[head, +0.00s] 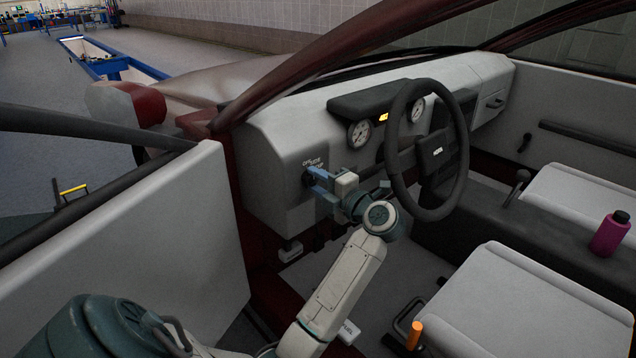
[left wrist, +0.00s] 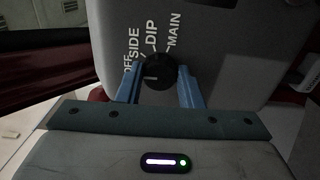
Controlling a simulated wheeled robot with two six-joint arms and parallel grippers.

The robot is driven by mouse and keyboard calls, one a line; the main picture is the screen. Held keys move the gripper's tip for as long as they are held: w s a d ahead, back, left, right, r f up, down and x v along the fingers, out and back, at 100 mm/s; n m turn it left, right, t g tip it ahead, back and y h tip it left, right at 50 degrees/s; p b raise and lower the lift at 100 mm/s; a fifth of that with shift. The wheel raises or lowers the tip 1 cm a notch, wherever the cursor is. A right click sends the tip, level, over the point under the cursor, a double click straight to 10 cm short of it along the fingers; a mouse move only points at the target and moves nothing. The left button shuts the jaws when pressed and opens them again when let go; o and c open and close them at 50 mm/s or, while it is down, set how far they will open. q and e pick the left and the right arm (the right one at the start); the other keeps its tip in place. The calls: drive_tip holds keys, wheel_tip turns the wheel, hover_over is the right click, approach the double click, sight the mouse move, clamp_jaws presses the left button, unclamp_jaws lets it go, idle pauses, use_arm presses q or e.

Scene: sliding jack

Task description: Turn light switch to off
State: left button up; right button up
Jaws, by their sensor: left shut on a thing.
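The light switch is a round black knob (left wrist: 154,77) on the grey dashboard, with the labels OFF, SIDE, DIP and MAIN fanned around it in the left wrist view. A pale mark on the knob's face seems to lie toward the left, on the OFF side; its exact setting is hard to read. My left gripper (left wrist: 160,70) has its blue fingers on both sides of the knob and is shut on it. In the head view the left gripper (head: 318,180) reaches the dashboard left of the steering wheel, and the knob is mostly hidden there. My right gripper is not in view.
The steering wheel (head: 430,150) stands just right of my left gripper. The open car door (head: 160,240) is on the left. A seat (head: 530,310), an orange-tipped lever (head: 415,335) and a magenta bottle (head: 610,233) are at the right.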

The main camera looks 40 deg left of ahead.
use_arm(q)
drive_tip(key=shift+f, duration=0.1)
drive_tip(key=o, duration=1)
drive_tip(key=d, duration=0.7)
drive_tip(key=s+d, duration=0.1)
drive_tip(key=d, duration=0.3)
drive_tip(key=shift+a, duration=0.1)
